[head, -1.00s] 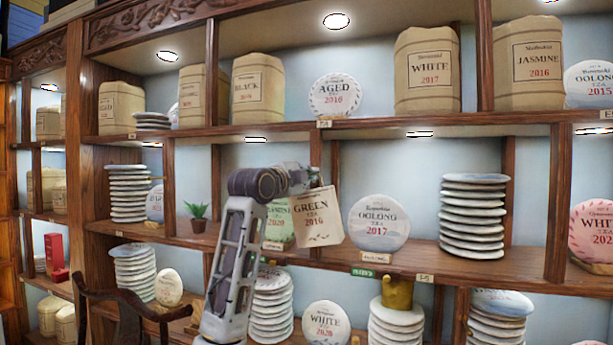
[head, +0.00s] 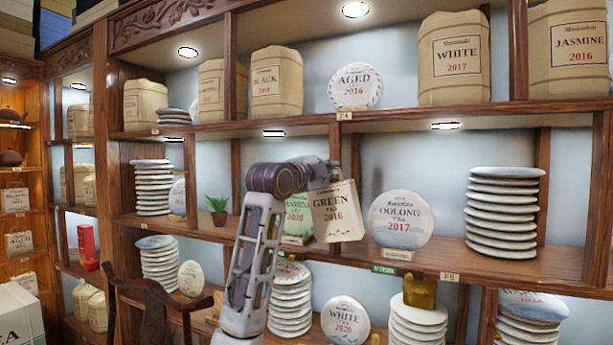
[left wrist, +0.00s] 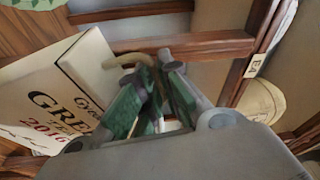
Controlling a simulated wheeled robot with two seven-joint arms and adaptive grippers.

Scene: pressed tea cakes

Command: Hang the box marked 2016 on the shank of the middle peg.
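The box marked GREEN TEA 2016 (head: 338,214) is cream-coloured and hangs slightly tilted from my left gripper (head: 326,170), in front of the middle shelf. In the left wrist view the same box (left wrist: 62,95) fills the left side, its print partly cut off. The green-padded fingers of my left gripper (left wrist: 152,70) are close together at a thin tan loop or cord (left wrist: 128,58) by the box's top edge. My right gripper is in neither view. No pegs can be made out in either view.
A wooden shelf wall carries wrapped tea packs, round cakes and stacked discs. A round Oolong 2017 cake (head: 402,219) stands right of the box, and a tall stack (head: 503,212) farther right. A dark wooden chair (head: 155,305) stands lower left. Another lit shelf (head: 18,180) is far left.

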